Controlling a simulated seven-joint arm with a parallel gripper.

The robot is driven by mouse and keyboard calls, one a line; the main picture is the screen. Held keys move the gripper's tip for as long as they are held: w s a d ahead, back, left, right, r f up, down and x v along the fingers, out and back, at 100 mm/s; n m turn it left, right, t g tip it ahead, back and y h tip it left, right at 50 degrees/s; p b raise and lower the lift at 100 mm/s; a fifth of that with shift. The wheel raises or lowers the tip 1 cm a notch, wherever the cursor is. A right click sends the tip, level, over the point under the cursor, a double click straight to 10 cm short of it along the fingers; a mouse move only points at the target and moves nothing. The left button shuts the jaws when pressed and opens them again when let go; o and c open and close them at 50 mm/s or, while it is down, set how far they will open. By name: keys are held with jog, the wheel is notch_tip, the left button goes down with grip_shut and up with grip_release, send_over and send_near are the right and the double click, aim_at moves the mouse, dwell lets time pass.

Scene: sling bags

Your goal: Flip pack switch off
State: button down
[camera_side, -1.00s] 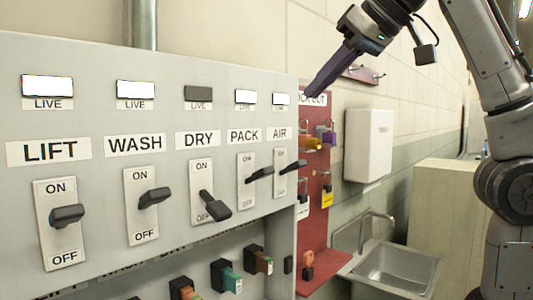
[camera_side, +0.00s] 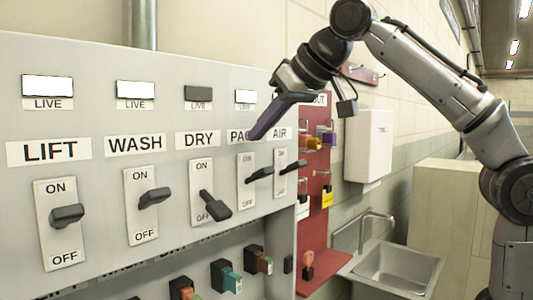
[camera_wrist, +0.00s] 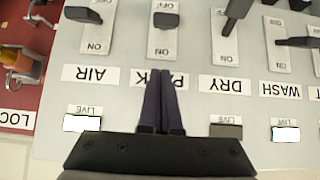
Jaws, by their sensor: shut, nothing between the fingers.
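The pack switch (camera_side: 260,174) is a black lever on a pale plate under the PACK label (camera_side: 236,136). Its lever sticks out from the panel, and it also shows in the wrist view (camera_wrist: 166,19), where the picture is upside down. The PACK lamp (camera_side: 245,96) is lit white. My gripper (camera_side: 254,136) has long purple fingers, shut and empty. In the side view its tips overlap the PACK label, above the lever. In the wrist view the closed fingers (camera_wrist: 160,74) cover part of that label, apart from the lever. The tips' distance from the panel is hard to tell.
The air switch (camera_side: 292,167) is close on the right. The dry switch (camera_side: 215,206) on the left points down to OFF, and its lamp (camera_side: 198,93) is dark. Wash (camera_side: 154,197) and lift (camera_side: 67,215) levers stand further left. A red lockout board (camera_side: 313,230) is on the right.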

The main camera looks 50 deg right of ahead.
aim_at(258, 176)
notch_tip(258, 176, down, 2)
jog(key=shift+s+f, duration=0.1)
jog(key=shift+f, duration=0.15)
jog(key=shift+s+f, duration=0.2)
jog(key=shift+f, duration=0.25)
jog(key=shift+s+f, duration=0.2)
jog(key=shift+f, duration=0.25)
